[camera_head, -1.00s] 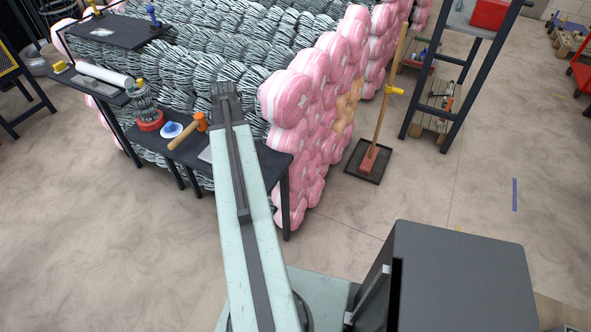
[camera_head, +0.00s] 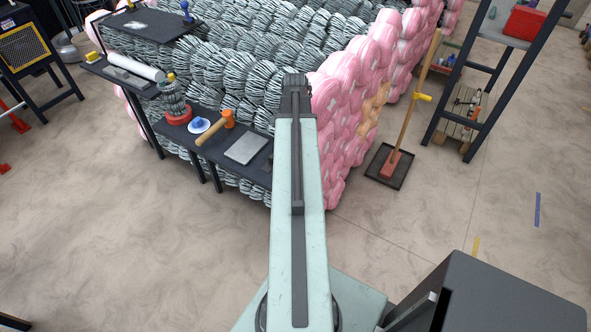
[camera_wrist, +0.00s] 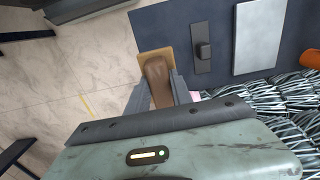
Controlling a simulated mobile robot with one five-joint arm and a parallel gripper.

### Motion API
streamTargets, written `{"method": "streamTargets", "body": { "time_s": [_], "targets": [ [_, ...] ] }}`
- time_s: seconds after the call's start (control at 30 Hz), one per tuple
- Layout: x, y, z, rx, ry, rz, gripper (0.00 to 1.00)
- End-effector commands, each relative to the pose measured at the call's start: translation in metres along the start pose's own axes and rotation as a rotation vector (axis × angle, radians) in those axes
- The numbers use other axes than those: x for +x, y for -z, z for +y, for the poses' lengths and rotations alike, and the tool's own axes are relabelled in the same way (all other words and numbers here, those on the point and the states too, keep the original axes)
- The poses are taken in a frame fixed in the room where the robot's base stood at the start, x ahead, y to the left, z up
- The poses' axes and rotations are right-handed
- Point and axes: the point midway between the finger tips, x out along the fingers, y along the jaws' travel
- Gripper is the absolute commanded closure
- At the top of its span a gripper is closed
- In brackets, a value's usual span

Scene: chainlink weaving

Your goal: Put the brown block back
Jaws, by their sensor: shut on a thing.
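The brown block (camera_wrist: 158,79) has a tan flat base and a rounded brown top; it shows in the wrist view between the fingers of my gripper (camera_wrist: 158,92). My gripper is shut on it. The block overlaps the left edge of the dark tabletop (camera_wrist: 222,72) in that view; its height above the tabletop is unclear. In the head view my gripper (camera_head: 294,86) is at the far end of my arm, in front of the grey coils and beside the pink ones. The block is hidden there.
The dark bench (camera_head: 212,148) holds a grey plate (camera_head: 246,148), an orange-headed mallet (camera_head: 214,128), a blue-and-white piece (camera_head: 199,124) and a red-based spool (camera_head: 177,111). A dark plate with a knob (camera_wrist: 202,46) lies beside the grey plate. A broom (camera_head: 408,115) stands right; open floor lies in front.

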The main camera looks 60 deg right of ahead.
Motion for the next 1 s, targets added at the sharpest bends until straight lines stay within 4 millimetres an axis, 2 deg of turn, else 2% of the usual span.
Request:
{"method": "streamTargets", "body": {
  "time_s": [0.13, 0.37, 0.57, 0.8, 0.87, 1.0],
  "targets": [
    [0.009, 0.0, 0.0, 0.0, 0.0, 0.0, 1.0],
    [0.053, 0.0, 0.0, 0.0, 0.0, 0.0, 1.0],
    [0.055, 0.0, -0.001, -0.001, 0.0, 0.0, 1.0],
    [0.097, 0.0, -0.001, -0.001, 0.0, 0.0, 1.0],
    [0.102, 0.0, -0.001, -0.001, 0.0, 0.0, 1.0],
    [0.097, -0.001, -0.001, -0.001, 0.0, 0.0, 1.0]
  ]
}}
